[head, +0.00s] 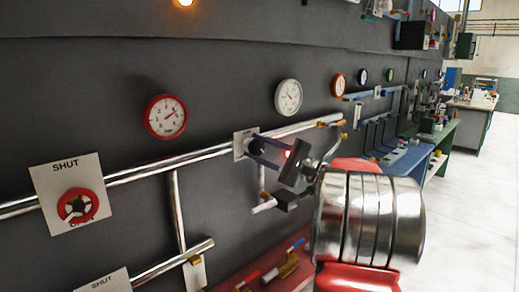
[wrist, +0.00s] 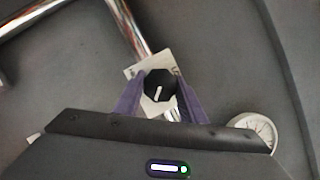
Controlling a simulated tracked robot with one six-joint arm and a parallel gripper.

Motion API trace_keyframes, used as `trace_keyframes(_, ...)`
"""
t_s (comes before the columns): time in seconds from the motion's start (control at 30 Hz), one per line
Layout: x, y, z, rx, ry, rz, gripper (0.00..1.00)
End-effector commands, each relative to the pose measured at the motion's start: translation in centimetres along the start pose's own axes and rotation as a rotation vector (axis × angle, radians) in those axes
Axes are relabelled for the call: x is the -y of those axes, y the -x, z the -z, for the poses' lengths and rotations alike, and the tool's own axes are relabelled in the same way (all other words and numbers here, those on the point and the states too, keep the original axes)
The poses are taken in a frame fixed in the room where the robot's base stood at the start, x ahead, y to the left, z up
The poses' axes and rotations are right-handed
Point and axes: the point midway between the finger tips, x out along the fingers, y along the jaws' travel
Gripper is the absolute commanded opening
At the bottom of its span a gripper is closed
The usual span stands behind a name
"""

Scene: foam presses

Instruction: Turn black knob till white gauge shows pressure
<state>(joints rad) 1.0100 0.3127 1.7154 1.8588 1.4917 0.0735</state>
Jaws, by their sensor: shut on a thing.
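The black knob (wrist: 159,84) has a white pointer line and sits on a white plate (wrist: 134,71) on the dark panel. In the wrist view my gripper (wrist: 158,90) has its purple fingers on both sides of the knob, shut on it. In the head view my gripper (head: 255,146) reaches the panel at this plate (head: 239,147), and its fingers partly cover the knob. The white gauge (head: 288,97) is above and to the right of the knob; its needle is too small to read surely. It also shows in the wrist view (wrist: 262,128), partly hidden by my gripper body.
A red gauge (head: 166,117) and a red knob (head: 78,207) on a plate marked SHUT are to the left. Shiny pipes (head: 150,170) run along the panel. A red bench (head: 262,270) with valves is below. Clear floor (head: 470,210) lies to the right.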

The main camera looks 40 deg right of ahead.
Motion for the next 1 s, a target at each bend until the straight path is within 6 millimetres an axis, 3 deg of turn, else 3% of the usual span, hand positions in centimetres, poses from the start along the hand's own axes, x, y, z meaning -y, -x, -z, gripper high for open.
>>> trace_keyframes(0.4, -0.48, 0.27, 0.55, -0.013, -0.214, 0.084, 0.14)
trace_keyframes(0.9, -0.6, 0.29, 0.65, -0.014, -0.239, 0.092, 0.14)
trace_keyframes(0.93, -0.61, 0.29, 0.66, -0.014, -0.239, 0.092, 0.38)
trace_keyframes(1.0, -0.57, 0.27, 0.62, -0.013, -0.238, 0.092, 0.43)
